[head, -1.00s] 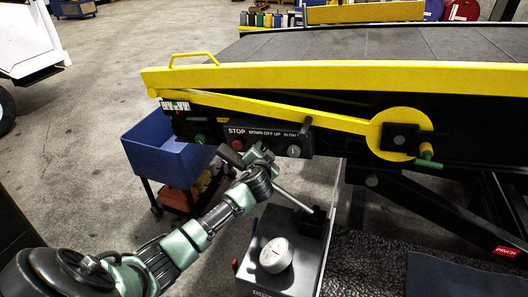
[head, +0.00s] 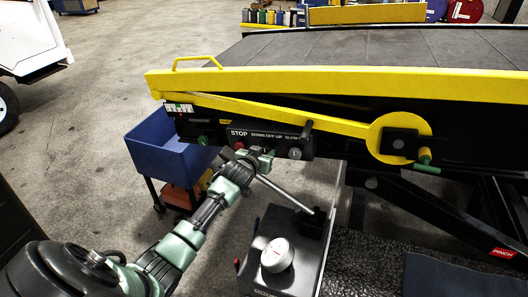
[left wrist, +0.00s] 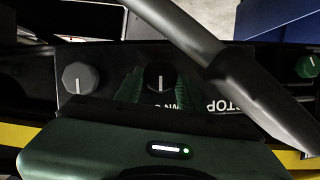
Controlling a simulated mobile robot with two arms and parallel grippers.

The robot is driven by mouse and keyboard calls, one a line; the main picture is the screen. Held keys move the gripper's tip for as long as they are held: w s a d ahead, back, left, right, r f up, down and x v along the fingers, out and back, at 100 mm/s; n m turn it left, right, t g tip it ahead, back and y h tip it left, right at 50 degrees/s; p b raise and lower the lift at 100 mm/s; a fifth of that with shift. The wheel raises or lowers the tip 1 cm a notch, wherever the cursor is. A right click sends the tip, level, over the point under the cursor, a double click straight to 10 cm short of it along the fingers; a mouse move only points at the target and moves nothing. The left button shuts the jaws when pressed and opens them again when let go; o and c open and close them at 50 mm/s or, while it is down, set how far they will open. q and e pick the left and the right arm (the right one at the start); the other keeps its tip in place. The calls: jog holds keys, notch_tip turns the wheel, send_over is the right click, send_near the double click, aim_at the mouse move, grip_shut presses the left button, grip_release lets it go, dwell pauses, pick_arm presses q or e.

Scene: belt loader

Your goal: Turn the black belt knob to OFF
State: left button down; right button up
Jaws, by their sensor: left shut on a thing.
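The black belt knob (left wrist: 160,78) is round with a white pointer line, which runs nearly straight up and down in the left wrist view. My left gripper (left wrist: 158,88) is shut on it, with one green finger on each side. In the head view the left gripper (head: 264,160) is at the control panel (head: 272,139), below the DOWN OFF UP lettering, and hides the knob. The lettering is upside down and partly covered in the left wrist view. My right gripper is not in view.
A grey knob (left wrist: 80,77) sits beside the black one. The red stop button (head: 239,146) is on the other side. A dark bar (left wrist: 180,30) crosses close to the gripper in the left wrist view. A blue bin (head: 165,145) stands left of the loader.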

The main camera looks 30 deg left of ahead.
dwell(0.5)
pick_arm(q)
jog(key=c, duration=0.9)
grip_release()
jog(key=shift+s, duration=0.1)
jog(key=b+v, duration=0.2)
jog(key=v, duration=0.4)
jog(key=shift+s, duration=0.25)
jog(key=shift+s+d+r, duration=0.2)
jog(key=shift+s+r, duration=0.1)
jog(key=shift+s, duration=0.15)
